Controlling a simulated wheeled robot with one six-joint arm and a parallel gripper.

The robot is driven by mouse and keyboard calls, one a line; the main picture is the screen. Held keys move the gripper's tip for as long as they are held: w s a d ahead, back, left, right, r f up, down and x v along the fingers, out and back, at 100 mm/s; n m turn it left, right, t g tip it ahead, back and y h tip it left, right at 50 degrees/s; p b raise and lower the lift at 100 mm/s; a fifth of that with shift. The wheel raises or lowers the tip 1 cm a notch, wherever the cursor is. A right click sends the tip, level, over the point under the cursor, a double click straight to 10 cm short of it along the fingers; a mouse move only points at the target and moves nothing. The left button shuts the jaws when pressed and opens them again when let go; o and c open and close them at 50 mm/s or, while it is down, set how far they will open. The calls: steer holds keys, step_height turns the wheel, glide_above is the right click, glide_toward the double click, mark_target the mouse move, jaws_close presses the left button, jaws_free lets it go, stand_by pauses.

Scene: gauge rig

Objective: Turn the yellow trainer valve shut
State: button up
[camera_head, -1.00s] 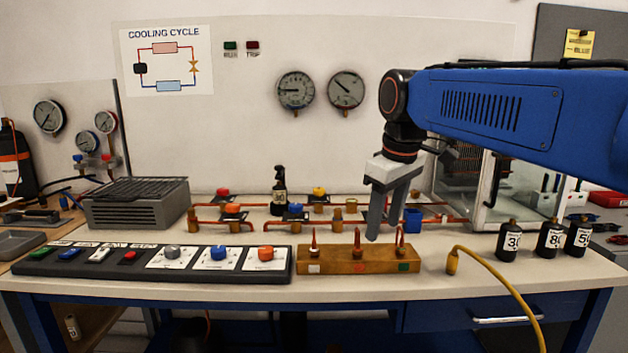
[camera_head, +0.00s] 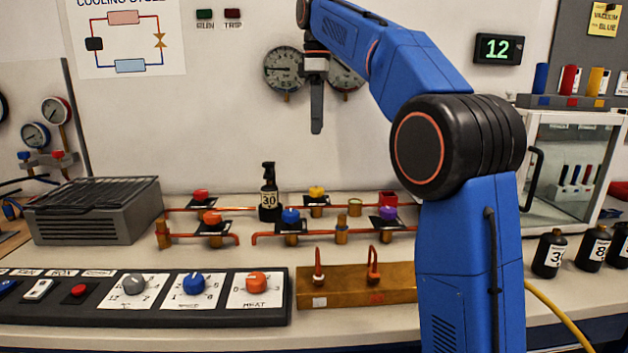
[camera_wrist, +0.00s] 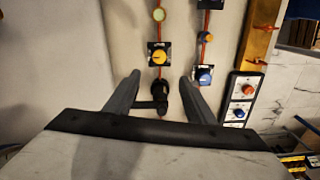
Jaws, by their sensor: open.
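The yellow trainer valve (camera_head: 317,192) is a small knob on a black plate, on a copper pipe run at the back of the bench. In the wrist view, it (camera_wrist: 158,57) lies beyond my fingertips, roughly midway between their lines. My gripper (camera_head: 317,131) is raised well above the valve, in front of the wall gauges, apart from it and empty. In the wrist view, its two fingers (camera_wrist: 162,78) stand wide apart. Which way the valve's handle points is too small to tell.
A brass block (camera_head: 345,289) and a control panel (camera_head: 150,300) lie in front.

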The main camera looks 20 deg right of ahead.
mark_target(317, 189)
step_height(317, 189, down, 17)
steer(key=shift+w+f, duration=0.1)
steer(key=shift+f, duration=0.05)
stand_by(0.6)
steer(key=c, duration=1.1)
